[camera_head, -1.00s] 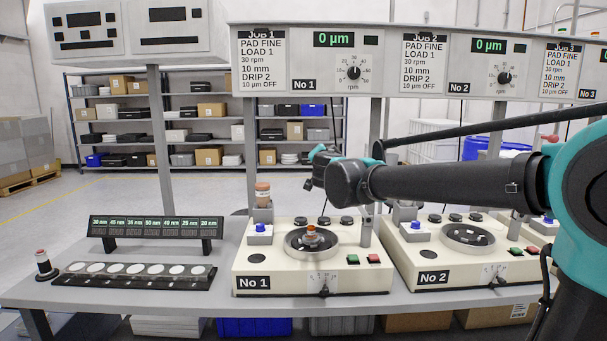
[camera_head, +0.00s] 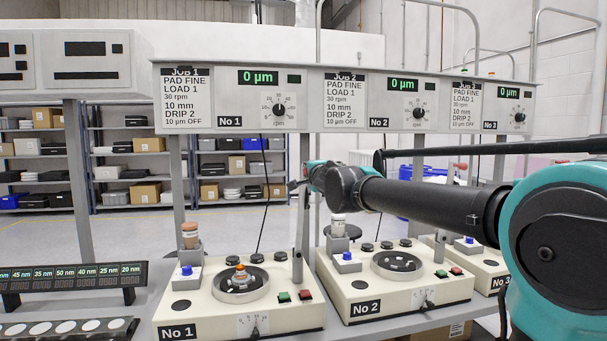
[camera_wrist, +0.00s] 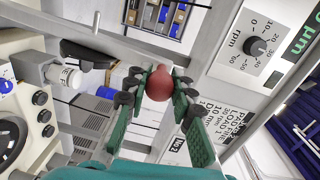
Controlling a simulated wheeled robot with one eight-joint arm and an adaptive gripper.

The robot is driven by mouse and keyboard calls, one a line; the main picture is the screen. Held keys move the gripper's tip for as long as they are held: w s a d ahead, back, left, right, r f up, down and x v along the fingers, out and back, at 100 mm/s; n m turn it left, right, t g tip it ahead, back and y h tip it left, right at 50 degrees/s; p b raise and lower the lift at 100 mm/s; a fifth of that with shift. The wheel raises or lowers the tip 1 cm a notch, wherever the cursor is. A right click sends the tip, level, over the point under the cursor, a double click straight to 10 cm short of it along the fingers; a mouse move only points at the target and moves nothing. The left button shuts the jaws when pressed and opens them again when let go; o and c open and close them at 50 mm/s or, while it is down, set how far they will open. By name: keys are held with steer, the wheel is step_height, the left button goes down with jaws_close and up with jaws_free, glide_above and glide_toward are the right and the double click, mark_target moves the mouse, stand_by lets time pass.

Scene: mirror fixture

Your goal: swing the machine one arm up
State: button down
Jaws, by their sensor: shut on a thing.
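Machine No 1 (camera_head: 215,318) is a cream box with a round dark plate (camera_head: 262,283) and an orange-topped piece on it. A grey bar (camera_head: 301,232), which looks like its arm, rises nearly upright at its back right. My gripper (camera_head: 294,186) is at the upper end of this bar, its fingers small and dark in the head view. In the wrist view my gripper (camera_wrist: 160,88) has its green fingers shut on a round red knob (camera_wrist: 160,82). The join between knob and bar is hidden.
Machine No 2 (camera_head: 395,298) stands close to the right, with machine No 3 (camera_head: 490,278) beyond it. A display panel (camera_head: 345,98) on posts hangs above. A bottle (camera_head: 190,236) stands at the back left of machine No 1. A sample rack (camera_head: 75,283) is at the left.

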steer(key=shift+w+d, duration=0.1)
steer(key=shift+d, duration=0.15)
steer(key=c, duration=1.3)
jaws_free()
steer(key=shift+d, duration=0.15)
steer(key=v, duration=1.2)
steer(key=shift+f, duration=0.15)
